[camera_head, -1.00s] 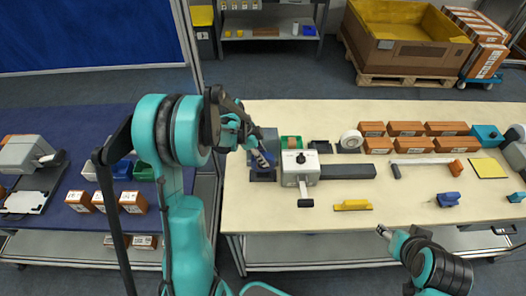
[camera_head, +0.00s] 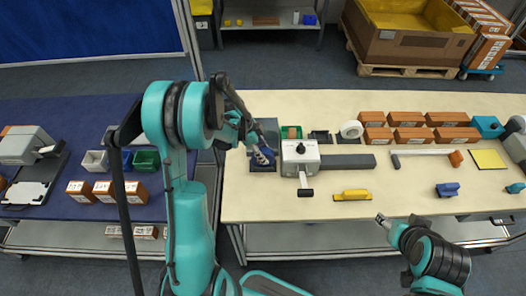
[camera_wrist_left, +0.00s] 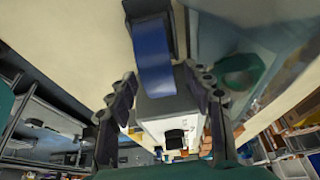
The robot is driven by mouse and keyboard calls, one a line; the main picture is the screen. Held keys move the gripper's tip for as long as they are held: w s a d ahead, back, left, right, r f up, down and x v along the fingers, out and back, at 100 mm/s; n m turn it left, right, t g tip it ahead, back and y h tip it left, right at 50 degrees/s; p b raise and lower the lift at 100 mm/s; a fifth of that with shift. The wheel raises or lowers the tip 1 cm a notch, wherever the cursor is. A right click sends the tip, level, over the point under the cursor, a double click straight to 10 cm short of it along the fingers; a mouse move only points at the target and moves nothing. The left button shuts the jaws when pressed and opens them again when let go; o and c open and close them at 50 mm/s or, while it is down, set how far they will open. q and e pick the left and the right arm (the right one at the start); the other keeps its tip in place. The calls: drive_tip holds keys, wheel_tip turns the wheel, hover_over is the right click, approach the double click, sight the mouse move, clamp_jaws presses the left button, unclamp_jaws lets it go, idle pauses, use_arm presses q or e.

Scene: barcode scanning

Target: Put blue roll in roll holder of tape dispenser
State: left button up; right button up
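The blue roll (camera_wrist_left: 152,55) shows in the left wrist view as a blue band with dark holder sides around it. In the head view the blue roll (camera_head: 263,156) is small and partly hidden by my left gripper, just left of the grey-white boxy device with a lever (camera_head: 300,155). That device shows below the roll in the wrist view (camera_wrist_left: 170,122). My left gripper (camera_wrist_left: 162,108) has its fingers spread to either side, with gaps between them and the roll. My right gripper (camera_head: 381,219) is low, in front of the table's edge; its fingers are too small to read.
A white roll (camera_head: 351,130) stands on a dark stand behind the grey bar (camera_head: 347,162). Brown boxes (camera_head: 410,135) line the back right. A yellow tool (camera_head: 352,195) lies at the front. A blue-topped table (camera_head: 75,220) stands at left.

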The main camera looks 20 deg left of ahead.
use_arm(q)
drive_tip(key=shift+r, duration=0.1)
drive_tip(key=v, duration=1.1)
drive_tip(key=shift+a+r, duration=0.2)
drive_tip(key=shift+r, duration=0.15)
drive_tip(key=shift+s, duration=0.1)
